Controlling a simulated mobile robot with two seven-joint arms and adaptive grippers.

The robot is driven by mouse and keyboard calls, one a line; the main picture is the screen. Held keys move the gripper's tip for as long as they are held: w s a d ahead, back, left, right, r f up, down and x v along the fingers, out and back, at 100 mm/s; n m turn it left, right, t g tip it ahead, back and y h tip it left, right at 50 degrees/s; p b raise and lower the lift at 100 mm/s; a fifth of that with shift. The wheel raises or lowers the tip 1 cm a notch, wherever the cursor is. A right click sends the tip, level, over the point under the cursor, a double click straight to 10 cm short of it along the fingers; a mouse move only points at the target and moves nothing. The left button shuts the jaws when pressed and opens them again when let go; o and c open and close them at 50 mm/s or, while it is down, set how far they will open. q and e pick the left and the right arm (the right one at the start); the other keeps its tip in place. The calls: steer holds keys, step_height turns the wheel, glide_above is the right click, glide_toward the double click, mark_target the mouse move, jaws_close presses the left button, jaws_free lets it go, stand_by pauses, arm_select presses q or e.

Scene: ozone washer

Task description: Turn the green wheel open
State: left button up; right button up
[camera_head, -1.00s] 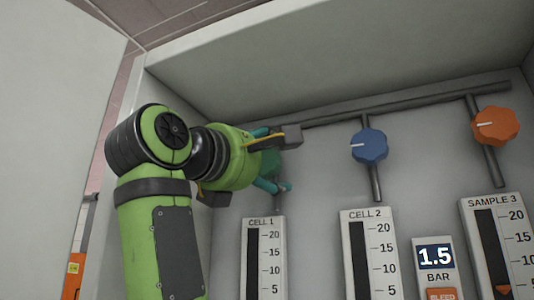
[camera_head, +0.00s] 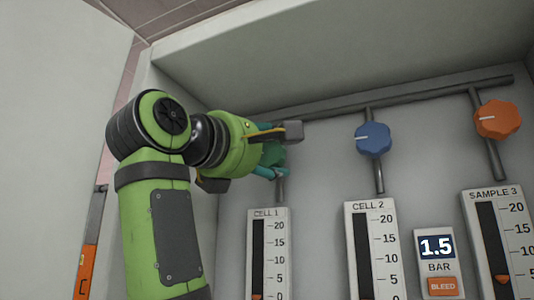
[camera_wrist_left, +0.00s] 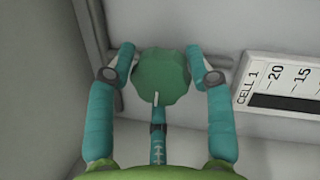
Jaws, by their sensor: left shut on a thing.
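The green wheel (camera_head: 274,154) is above the CELL 1 gauge, at the left end of the pipe, partly hidden by my left gripper (camera_head: 279,155) in the head view. In the left wrist view the wheel (camera_wrist_left: 162,76) sits between the two teal fingers of my left gripper (camera_wrist_left: 162,67), one on each side. The gripper is shut on the wheel. The wheel's white mark points toward the bottom of the wrist view. My right gripper is in neither view.
A blue wheel (camera_head: 373,139) and an orange wheel (camera_head: 497,119) are to the right on the same panel. Gauges CELL 1 (camera_head: 275,250), CELL 2 (camera_head: 383,250) and SAMPLE 3 (camera_head: 511,240) hang below. A display (camera_head: 436,247) reads 1.5 BAR above the bleed button (camera_head: 443,287).

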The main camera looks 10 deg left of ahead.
arm_select(q)
steer(key=m+g+h, duration=0.1)
steer(key=m, duration=0.5)
steer(key=shift+r, duration=0.1)
steer(key=m+g, duration=0.1)
steer(key=m, duration=0.3)
steer(key=shift+m, duration=0.3)
steer(key=m+g+y, duration=0.1)
steer(key=m, duration=0.3)
steer(key=m+g+y, duration=0.1)
steer(key=m, duration=0.3)
steer(key=shift+w, duration=0.1)
steer(key=m+y, duration=0.1)
steer(key=m, duration=0.2)
steer(key=shift+f+m+y, duration=0.2)
steer(key=shift+m+y, duration=0.1)
steer(key=shift+y, duration=0.1)
steer(key=m+y, duration=0.1)
steer(key=m, duration=0.2)
steer(key=m+y, duration=0.1)
steer(key=m, duration=0.2)
steer(key=shift+d+y, duration=0.1)
steer(key=shift+y, duration=0.3)
steer(key=shift+m+t+y, duration=0.3)
steer(key=shift+m+y, duration=0.1)
steer(key=shift+m, duration=1)
